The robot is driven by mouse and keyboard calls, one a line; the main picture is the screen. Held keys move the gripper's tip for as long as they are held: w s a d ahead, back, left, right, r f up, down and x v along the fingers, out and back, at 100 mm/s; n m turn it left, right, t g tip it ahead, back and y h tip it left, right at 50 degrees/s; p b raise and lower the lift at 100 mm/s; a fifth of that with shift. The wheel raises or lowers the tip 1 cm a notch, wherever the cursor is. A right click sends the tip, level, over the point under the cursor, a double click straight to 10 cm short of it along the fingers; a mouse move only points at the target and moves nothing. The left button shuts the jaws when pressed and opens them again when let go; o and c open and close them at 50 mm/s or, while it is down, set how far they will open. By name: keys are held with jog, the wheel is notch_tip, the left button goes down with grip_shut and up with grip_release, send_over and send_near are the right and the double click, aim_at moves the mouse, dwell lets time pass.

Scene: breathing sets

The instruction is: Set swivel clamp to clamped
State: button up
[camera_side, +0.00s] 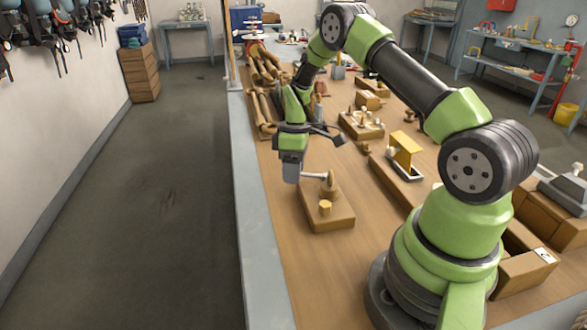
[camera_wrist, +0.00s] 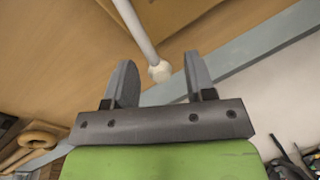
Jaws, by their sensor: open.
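The swivel clamp stands on a wooden base (camera_side: 338,217) near the left edge of the bench. It has a short round post (camera_side: 330,186), and a pale swivel arm (camera_side: 312,175) points left from the post. A small light wooden block (camera_side: 325,207) sits on the base in front of the post, and the arm is not over it. My gripper (camera_side: 291,172) is at the arm's free end. In the wrist view, the pale rod (camera_wrist: 138,30) ends in a white knob (camera_wrist: 159,72) between the two open fingers. I cannot tell whether either finger touches it.
Other wooden fixtures stand to the right, including a board with pegs (camera_side: 362,125) and a yellow bracket (camera_side: 404,151). Tan tools (camera_side: 262,108) lie farther back along the left. The bench's grey edge (camera_side: 248,215) runs close on the left. Bare bench surrounds the clamp base.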

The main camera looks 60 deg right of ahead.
grip_shut()
jog(key=shift+s+a+n, duration=0.45)
jog(key=shift+a+n, duration=0.15)
jog(key=shift+n, duration=0.6)
grip_release()
jog(key=shift+r, duration=0.15)
jog(key=r, duration=0.3)
jog(key=d+r, duration=0.1)
jog(key=r, duration=0.2)
jog(key=w+r, duration=0.1)
jog(key=r, duration=0.2)
jog(key=shift+d+r, duration=0.25)
